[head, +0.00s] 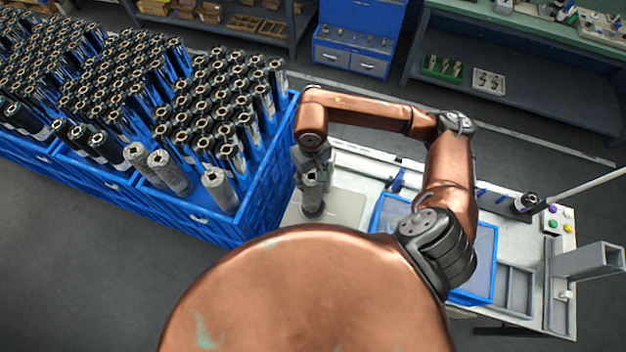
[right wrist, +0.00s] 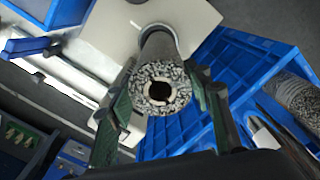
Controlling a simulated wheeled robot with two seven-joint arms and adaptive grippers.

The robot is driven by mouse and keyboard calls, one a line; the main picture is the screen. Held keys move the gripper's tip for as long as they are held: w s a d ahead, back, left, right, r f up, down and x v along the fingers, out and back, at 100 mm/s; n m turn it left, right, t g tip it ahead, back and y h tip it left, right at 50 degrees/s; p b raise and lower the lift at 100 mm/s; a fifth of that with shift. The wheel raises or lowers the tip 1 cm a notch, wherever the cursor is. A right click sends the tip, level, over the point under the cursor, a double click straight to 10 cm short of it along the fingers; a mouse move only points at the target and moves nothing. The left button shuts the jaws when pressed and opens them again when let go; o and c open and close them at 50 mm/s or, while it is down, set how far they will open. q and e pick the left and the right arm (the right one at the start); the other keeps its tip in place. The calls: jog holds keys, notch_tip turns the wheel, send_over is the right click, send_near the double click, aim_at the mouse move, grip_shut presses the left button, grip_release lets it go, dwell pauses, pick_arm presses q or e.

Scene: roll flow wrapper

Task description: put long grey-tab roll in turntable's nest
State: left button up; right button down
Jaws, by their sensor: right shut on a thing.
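My right gripper (head: 312,168) is shut on a grey speckled roll (head: 313,193), which is held near upright. In the right wrist view the roll (right wrist: 160,86) shows its speckled end and dark round bore between the two green-padded fingers. Its far end points down at a pale plate (head: 346,208), which also shows in the wrist view (right wrist: 112,32) and seems to be the turntable. The roll's foot is over this plate; I cannot tell whether it touches. The nest is hidden behind the roll and my arm. My left gripper is out of view.
Blue crates (head: 262,205) full of upright black rolls stand left of the bench, with several grey rolls (head: 220,190) at their near side. On the bench are a blue tray (head: 484,262), a black roll (head: 525,203) and a button box (head: 560,219).

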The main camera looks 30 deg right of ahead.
jog(key=shift+d+f+p, duration=0.3)
jog(key=shift+f, duration=0.15)
notch_tip(320, 180, down, 2)
jog(key=shift+p, duration=0.55)
jog(key=shift+w+f, duration=0.1)
jog(key=shift+f, duration=0.3)
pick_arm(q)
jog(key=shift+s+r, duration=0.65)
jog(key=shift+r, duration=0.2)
pick_arm(e)
jog(key=shift+f, duration=0.15)
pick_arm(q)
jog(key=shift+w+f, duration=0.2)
pick_arm(e)
jog(key=c, duration=1)
grip_release()
